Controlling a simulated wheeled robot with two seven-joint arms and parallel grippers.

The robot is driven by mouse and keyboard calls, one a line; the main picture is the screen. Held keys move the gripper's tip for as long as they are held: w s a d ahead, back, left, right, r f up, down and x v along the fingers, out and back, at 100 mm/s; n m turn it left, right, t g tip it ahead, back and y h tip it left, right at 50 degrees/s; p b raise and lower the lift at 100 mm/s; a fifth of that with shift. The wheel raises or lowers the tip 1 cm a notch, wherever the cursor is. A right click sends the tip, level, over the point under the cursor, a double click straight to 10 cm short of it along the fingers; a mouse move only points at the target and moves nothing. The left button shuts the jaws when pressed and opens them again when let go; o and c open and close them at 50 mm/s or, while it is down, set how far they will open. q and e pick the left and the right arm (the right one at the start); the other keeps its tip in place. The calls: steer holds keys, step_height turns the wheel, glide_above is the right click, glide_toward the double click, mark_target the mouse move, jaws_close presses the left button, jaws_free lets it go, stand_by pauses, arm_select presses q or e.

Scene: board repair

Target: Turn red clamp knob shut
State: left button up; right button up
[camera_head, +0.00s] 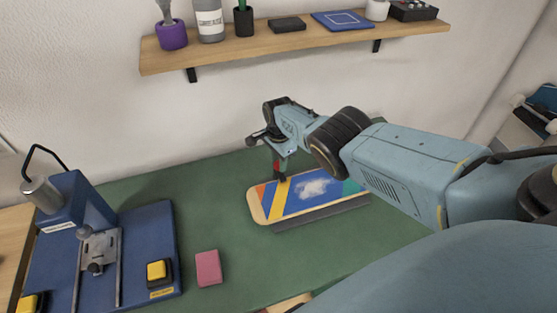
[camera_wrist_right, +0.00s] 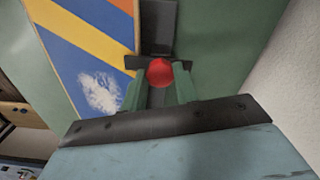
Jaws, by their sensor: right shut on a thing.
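The red clamp knob (camera_wrist_right: 160,72) shows between the two fingers of my right gripper (camera_wrist_right: 160,88) in the right wrist view. The gripper is shut on it. In the head view the right gripper (camera_head: 281,172) points down at the far left edge of the board, with a bit of red showing at its fingers. The board (camera_head: 310,194) lies on a dark clamp base and carries blue, yellow and orange stripes and a white patch. It also shows in the right wrist view (camera_wrist_right: 85,50). My left gripper is in neither view.
A blue press fixture (camera_head: 148,232) with yellow buttons stands at the left. A pink block (camera_head: 208,268) lies on the green mat (camera_head: 225,215) between fixture and board. A wooden shelf (camera_head: 275,45) with several items hangs on the wall behind.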

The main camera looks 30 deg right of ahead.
steer(key=shift+d, duration=0.1)
stand_by(0.4)
steer(key=o, duration=1)
steer(key=shift+c, duration=0.2)
steer(key=shift+r, duration=0.1)
step_height(320, 180, up, 12)
steer(key=p, duration=0.8)
steer(key=shift+p, duration=0.35)
